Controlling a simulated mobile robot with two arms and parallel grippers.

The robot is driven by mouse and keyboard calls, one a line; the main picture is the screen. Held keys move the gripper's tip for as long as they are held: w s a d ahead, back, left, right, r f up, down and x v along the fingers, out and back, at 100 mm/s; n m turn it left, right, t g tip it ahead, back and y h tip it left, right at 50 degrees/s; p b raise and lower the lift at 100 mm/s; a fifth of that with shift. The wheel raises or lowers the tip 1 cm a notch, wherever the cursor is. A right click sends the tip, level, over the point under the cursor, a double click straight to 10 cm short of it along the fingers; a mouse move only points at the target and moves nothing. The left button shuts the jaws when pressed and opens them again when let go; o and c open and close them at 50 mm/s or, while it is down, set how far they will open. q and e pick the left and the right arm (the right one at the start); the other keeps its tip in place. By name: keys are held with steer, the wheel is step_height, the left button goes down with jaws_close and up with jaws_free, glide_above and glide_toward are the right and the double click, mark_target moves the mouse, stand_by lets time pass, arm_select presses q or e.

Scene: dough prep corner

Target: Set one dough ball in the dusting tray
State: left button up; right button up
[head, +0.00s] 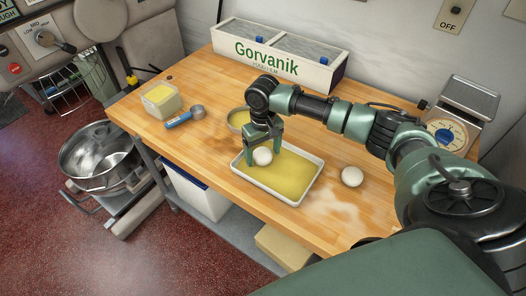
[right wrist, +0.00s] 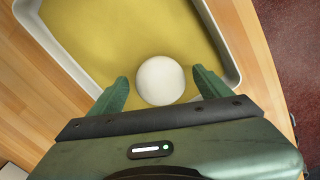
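The dusting tray (head: 297,197) is a white, shallow rectangular tray with yellow flour in it, on the wooden table; its rim also shows in the right wrist view (right wrist: 42,36). One white dough ball (head: 262,156) is in the tray near its far left corner; it also shows in the right wrist view (right wrist: 161,81). My right gripper (head: 264,153) is over that corner. Its fingers (right wrist: 161,84) stand on both sides of the ball, with a visible gap on each side. A second dough ball (head: 352,176) lies on the table right of the tray. My left gripper is not in view.
A white Gorvanik bin (head: 282,57) is at the back. A scale (head: 467,104) stands at the right.

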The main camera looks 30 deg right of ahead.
mark_target(263, 153)
steer(key=shift+r, duration=0.6)
step_height(263, 153, up, 11)
steer(key=b, duration=0.3)
